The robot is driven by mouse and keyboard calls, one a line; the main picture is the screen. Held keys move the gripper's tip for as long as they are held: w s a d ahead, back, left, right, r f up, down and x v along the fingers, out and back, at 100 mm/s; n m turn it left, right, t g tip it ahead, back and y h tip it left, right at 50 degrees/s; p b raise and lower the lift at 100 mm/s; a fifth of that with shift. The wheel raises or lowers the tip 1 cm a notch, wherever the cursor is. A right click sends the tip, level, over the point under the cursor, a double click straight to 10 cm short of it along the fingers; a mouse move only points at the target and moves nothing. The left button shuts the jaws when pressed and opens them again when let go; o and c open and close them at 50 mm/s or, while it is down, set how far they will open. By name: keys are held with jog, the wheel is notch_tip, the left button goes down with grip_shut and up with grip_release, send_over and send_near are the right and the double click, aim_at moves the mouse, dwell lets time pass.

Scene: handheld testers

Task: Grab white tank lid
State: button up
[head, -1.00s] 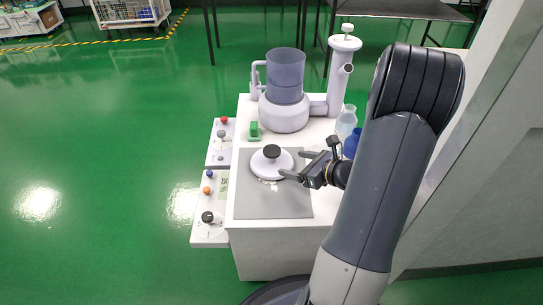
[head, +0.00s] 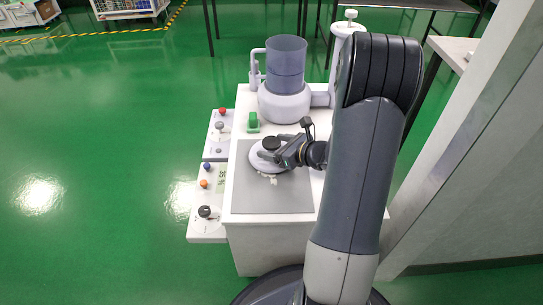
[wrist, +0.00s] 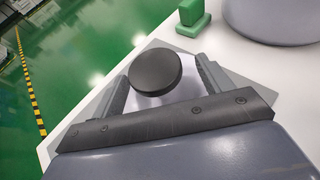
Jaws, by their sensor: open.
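The white tank lid (head: 256,161) lies on the grey mat (head: 270,200) on the white bench top. Its round black knob (head: 271,143) stands up from the middle, and the knob shows large in the wrist view (wrist: 155,72). My gripper (head: 268,150) is over the lid, coming from the right. In the wrist view my open fingers (wrist: 160,84) lie on either side of the knob. I cannot tell whether they touch it. My gripper hides the right part of the lid.
A grey-white tank with a clear cylinder (head: 285,75) stands behind the mat. A small green block (head: 253,122) sits between them, at the left. Panels with coloured knobs (head: 207,205) line the bench's left side. Green floor is free further left.

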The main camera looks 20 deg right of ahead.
aim_at(267, 145)
jog(key=shift+b+x, duration=0.35)
jog(key=shift+x, duration=1.2)
jog(key=shift+a, duration=0.1)
jog(key=c, duration=1.1)
